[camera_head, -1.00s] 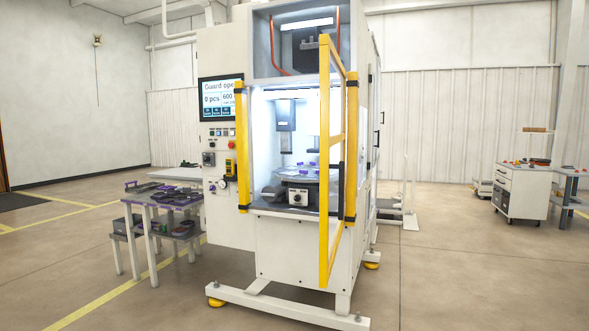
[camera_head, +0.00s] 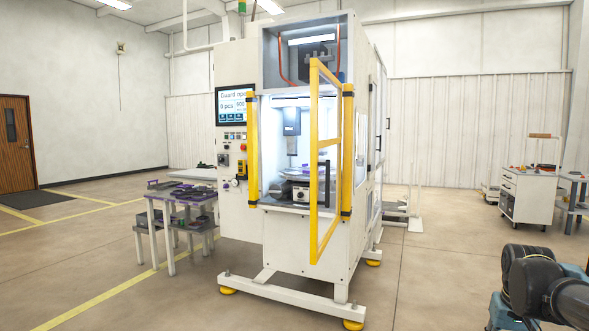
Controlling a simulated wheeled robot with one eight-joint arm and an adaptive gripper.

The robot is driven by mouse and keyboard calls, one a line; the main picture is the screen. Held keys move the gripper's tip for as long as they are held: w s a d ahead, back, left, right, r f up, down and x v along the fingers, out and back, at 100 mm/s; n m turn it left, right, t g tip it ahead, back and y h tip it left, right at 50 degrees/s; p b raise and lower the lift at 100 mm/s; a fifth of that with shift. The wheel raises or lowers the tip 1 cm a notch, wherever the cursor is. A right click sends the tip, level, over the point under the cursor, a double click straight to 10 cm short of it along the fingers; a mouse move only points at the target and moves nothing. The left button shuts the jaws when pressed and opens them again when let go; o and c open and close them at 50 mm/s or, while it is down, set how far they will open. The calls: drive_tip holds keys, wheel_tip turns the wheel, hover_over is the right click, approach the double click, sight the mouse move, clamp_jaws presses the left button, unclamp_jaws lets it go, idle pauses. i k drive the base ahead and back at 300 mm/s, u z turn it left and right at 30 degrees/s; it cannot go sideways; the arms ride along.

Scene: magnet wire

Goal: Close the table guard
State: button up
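The table guard (camera_head: 314,160) is a yellow-framed door on the front of the white machine. It is hinged at the right yellow post (camera_head: 347,150) and stands swung out toward me, open. A dark vertical handle (camera_head: 327,183) is on it. The left yellow post (camera_head: 252,150) stands free of the door. The machine's screen (camera_head: 235,105) reads "Guard open", partly cut. Behind the guard is the lit work space with a round table (camera_head: 300,176). Part of my arm shows at the lower right, well apart from the guard. My gripper is not in view.
A side table (camera_head: 180,197) with dark parts stands left of the machine. The machine's white feet (camera_head: 290,303) stick out at floor level in front. A white cart (camera_head: 527,195) stands at the far right. The floor right of the machine is mostly clear.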

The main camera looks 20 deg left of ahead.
sight(317, 68)
drive_tip(key=u, duration=1.1)
drive_tip(key=i, duration=1)
drive_tip(key=u, duration=0.25)
drive_tip(key=k, duration=0.8)
drive_tip(key=z, duration=0.1)
